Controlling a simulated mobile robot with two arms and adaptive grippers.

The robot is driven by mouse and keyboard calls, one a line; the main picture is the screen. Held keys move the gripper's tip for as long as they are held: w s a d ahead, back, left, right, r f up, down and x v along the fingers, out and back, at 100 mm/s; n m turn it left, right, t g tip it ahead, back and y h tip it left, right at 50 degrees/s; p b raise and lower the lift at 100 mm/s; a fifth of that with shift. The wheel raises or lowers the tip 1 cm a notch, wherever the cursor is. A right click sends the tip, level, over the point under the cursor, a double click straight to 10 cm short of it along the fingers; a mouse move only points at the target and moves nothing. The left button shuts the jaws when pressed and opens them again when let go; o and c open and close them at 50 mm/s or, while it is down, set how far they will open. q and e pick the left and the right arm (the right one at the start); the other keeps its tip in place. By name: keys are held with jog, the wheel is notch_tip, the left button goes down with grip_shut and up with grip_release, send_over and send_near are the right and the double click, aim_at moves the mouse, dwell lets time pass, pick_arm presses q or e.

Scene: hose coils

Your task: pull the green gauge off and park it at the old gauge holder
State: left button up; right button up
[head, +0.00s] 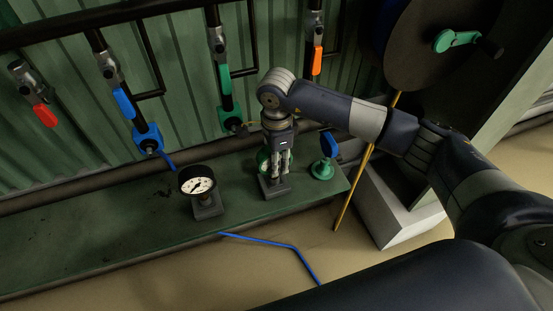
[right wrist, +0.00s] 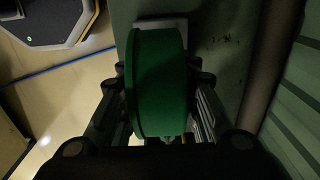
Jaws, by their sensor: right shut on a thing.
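The green gauge (right wrist: 160,85) fills the middle of the right wrist view, with a jaw on each side of it. My right gripper (head: 275,178) points down and is shut on the gauge. In the head view only a sliver of the green gauge (head: 263,158) shows beside the fingers. A grey holder block (head: 275,192) is right under the fingertips on the bench; its pale edge shows beyond the gauge in the right wrist view (right wrist: 160,22). Whether the gauge rests in it is hidden. My left gripper is out of view.
A white-faced gauge (head: 198,183) stands on a grey block to the left. A green flanged fitting (head: 322,169) and a blue disc (head: 329,145) are to the right. Valves with coloured levers line the wall behind. A blue hose (head: 275,243) lies in front.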

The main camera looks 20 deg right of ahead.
dwell(0.4)
jog(key=o, duration=1.3)
jog(key=shift+c, duration=0.2)
jog(key=shift+r, duration=0.1)
jog(key=shift+r+p, duration=1.2)
jog(key=shift+r, duration=0.95)
jog(key=shift+r, duration=0.1)
notch_tip(320, 180, up, 12)
jog(key=shift+f, duration=0.2)
